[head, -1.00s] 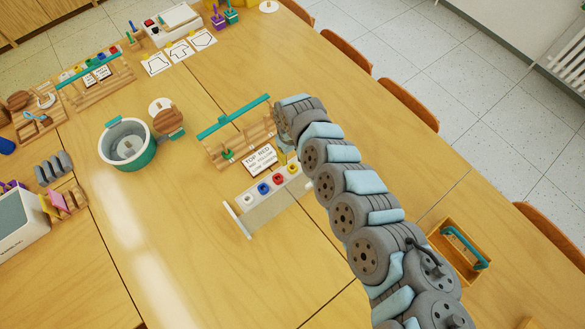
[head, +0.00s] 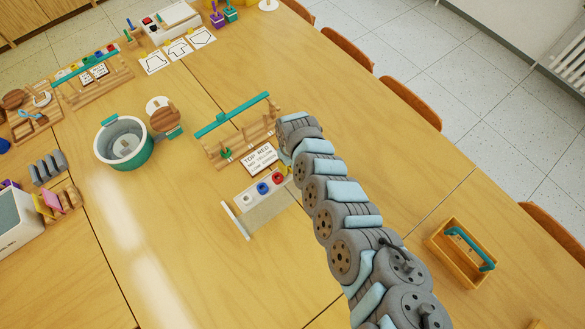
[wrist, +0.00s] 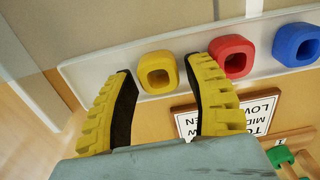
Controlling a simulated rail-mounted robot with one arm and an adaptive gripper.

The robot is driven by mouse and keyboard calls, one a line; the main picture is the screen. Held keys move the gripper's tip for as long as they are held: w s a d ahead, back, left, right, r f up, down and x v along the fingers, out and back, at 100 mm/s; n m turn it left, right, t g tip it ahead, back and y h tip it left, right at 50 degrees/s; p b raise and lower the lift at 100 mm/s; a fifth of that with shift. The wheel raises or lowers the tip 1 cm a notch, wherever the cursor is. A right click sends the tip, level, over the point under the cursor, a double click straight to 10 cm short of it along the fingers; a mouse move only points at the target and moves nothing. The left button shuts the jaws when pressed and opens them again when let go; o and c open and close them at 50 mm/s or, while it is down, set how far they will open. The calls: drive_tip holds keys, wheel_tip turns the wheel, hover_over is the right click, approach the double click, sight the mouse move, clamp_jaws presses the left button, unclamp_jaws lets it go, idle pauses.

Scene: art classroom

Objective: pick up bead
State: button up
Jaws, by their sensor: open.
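A yellow bead (wrist: 158,72), a red bead (wrist: 233,56) and a blue bead (wrist: 297,44), each with a hole, stand in a row on a pale rack (wrist: 85,73) in the wrist view. My gripper (wrist: 160,64) is open, with its two yellow-padded fingers to either side of the yellow bead. The right finger reaches close to the red bead; contact cannot be told. In the head view the red bead (head: 277,178), the blue bead (head: 263,188) and a white bead (head: 247,197) show on the rack (head: 262,215). My arm mostly hides the yellow bead and the gripper there.
A printed card (head: 259,159) starting "TOP RED" stands just behind the rack, with a teal-topped wooden rack (head: 232,115) beyond. A teal and white pot (head: 124,145) stands left. A wooden tray with a teal handle (head: 460,252) is at right.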

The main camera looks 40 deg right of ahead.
drive_tip(key=shift+f, duration=0.1)
drive_tip(key=c, duration=0.6)
drive_tip(key=shift+o, duration=0.2)
